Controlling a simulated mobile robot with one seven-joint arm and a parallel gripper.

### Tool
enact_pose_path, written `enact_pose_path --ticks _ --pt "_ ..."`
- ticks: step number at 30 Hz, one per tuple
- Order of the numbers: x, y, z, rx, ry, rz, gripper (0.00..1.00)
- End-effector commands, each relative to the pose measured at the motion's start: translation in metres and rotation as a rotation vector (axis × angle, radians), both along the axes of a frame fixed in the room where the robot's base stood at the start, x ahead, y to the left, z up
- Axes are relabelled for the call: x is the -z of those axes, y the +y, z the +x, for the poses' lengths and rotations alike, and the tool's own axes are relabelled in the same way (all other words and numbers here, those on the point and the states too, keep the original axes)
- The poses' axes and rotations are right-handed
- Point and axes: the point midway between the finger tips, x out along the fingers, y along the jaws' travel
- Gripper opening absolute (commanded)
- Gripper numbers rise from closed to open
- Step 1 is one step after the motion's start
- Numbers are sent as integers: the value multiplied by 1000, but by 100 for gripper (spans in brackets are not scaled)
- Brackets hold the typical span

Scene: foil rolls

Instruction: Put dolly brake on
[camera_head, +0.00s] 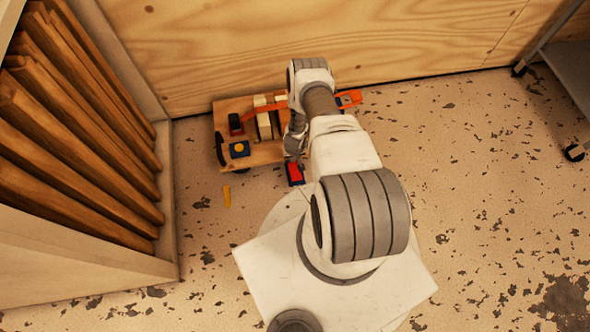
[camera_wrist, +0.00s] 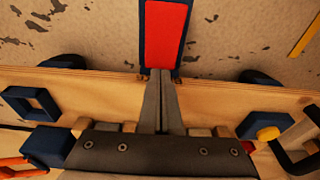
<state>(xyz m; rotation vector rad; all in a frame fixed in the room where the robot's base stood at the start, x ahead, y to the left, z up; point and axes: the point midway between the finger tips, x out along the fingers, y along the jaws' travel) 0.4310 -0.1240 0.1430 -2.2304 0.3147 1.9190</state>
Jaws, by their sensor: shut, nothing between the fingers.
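The dolly is a wooden board (camera_head: 266,157) on dark wheels, standing on the floor near the plywood wall. Its edge (camera_wrist: 100,85) crosses the wrist view. A red pedal in a dark blue frame (camera_head: 295,173), which looks like the brake, sticks out from the near edge; it fills the top middle of the wrist view (camera_wrist: 166,35). My gripper (camera_head: 293,148) is shut and empty. In the wrist view its fingertips (camera_wrist: 160,74) lie over the near end of the pedal, at the board's edge. I cannot tell whether they touch it.
A rack of wooden boards (camera_head: 75,120) stands left. A yellow strip (camera_head: 227,196) lies on the floor.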

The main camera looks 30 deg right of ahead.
Motion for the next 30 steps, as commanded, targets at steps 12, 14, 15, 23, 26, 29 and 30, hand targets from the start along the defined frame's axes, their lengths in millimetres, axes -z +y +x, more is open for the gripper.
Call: enact_pose_path --ticks 12,14,15,23,26,29,30 --pt "-37 0 0 -1 -1 0 0" --pt "-42 0 0 -1 -1 0 0" --pt "-45 0 0 0 0 0 0" --pt "-46 0 0 0 0 0 0" --pt "-46 0 0 0 0 0 0" --pt "-46 0 0 0 0 0 0" --pt "-46 0 0 0 0 0 0"
